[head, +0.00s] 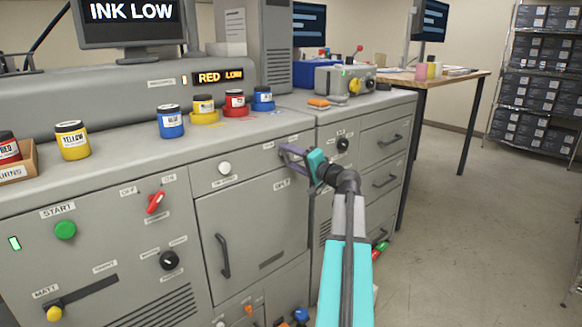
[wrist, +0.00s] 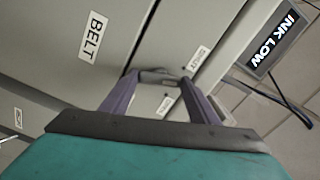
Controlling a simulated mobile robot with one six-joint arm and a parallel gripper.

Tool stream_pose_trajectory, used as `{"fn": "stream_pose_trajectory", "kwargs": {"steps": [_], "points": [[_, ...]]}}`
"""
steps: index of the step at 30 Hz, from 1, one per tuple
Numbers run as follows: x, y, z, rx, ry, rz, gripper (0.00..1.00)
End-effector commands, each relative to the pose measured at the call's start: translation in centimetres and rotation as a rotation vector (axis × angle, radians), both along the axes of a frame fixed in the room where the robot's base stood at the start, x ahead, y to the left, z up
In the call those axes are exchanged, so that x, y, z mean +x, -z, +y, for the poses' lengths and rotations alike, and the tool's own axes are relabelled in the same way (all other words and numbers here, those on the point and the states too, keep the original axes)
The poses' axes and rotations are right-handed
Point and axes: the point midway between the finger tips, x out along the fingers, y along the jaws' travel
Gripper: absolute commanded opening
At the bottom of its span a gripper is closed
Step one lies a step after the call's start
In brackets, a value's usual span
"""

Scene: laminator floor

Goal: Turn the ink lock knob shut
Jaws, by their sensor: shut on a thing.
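My gripper (head: 283,152) reaches to the grey cabinet front, just right of a white knob and above the large door. In the wrist view its two purple fingers (wrist: 155,76) converge and are shut on a small grey part, which I take to be the ink lock knob (wrist: 157,72). The fingertips cover most of it, so its turn angle cannot be told. Small labels (wrist: 201,60) stand close to it, too small to read surely. A larger BELT label (wrist: 93,37) is at upper left in that view.
A white knob (head: 224,168), a red switch (head: 155,203) and a black knob (head: 343,145) are on the same front. Ink jars, including a blue one (head: 170,122), stand on the top. The door handle (head: 222,256) sticks out below. Open floor (head: 460,220) lies right.

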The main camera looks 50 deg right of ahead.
Motion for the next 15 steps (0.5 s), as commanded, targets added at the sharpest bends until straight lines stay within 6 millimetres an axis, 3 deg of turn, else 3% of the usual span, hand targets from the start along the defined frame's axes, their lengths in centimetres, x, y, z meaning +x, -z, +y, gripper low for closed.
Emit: {"fn": "stream_pose_trajectory", "kwargs": {"steps": [15], "points": [[-0.01, 0.57, -0.03, -0.284, -0.001, 0.022, 0.32]]}}
